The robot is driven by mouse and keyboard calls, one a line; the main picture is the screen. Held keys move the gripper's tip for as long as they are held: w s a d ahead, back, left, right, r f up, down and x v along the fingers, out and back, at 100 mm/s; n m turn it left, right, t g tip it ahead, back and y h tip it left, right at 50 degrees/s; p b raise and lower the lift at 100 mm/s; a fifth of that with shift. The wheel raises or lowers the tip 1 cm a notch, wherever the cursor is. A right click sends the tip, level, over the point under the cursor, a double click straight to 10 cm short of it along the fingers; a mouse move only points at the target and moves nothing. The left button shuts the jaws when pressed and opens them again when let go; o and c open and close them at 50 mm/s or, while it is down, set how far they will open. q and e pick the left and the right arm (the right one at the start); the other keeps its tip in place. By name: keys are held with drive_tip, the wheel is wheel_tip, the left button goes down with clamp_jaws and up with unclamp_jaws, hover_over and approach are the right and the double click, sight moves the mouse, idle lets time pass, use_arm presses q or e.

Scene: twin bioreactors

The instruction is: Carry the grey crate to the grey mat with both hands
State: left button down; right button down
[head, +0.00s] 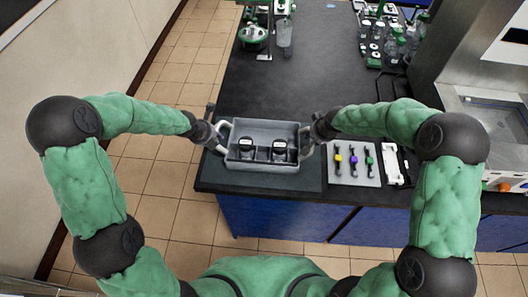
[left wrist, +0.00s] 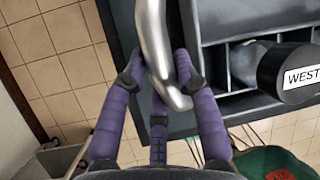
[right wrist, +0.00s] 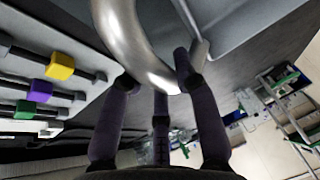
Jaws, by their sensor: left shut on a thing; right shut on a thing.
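The grey crate (head: 262,168) is over the near left corner of the dark bench, and looks level. Two dark round pieces (head: 279,146) with white labels sit in its front compartments; the one in the left wrist view (left wrist: 290,72) reads "WEST". My left gripper (head: 219,139) is shut on the crate's left silver handle (left wrist: 152,40). My right gripper (head: 311,136) is shut on the right silver handle (right wrist: 122,40). A dark flat patch (head: 312,178) beside and below the crate may be the grey mat. I cannot tell whether the crate touches the surface.
A pale tray (head: 340,178) with yellow, purple and green pieces lies right of the crate, beside a white item (head: 393,165). Green-and-glass equipment (head: 255,36) and a bottle rack (head: 390,45) stand at the back. The bench middle (head: 300,85) is clear.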

use_arm(q)
drive_tip(key=shift+w+a+f, duration=0.1)
drive_tip(key=shift+f, duration=0.15)
use_arm(e)
drive_tip(key=shift+w+d+f, duration=0.1)
drive_tip(key=shift+f, duration=0.1)
use_arm(q)
drive_tip(key=c, duration=0.9)
unclamp_jaws()
drive_tip(key=shift+r, duration=0.15)
drive_tip(key=shift+c, duration=0.2)
use_arm(e)
drive_tip(key=c, duration=0.9)
unclamp_jaws()
drive_tip(key=shift+r, duration=0.1)
drive_tip(key=shift+c, duration=0.2)
use_arm(q)
drive_tip(key=v, duration=1.2)
use_arm(e)
drive_tip(key=v, duration=1.2)
drive_tip(key=shift+s, duration=0.2)
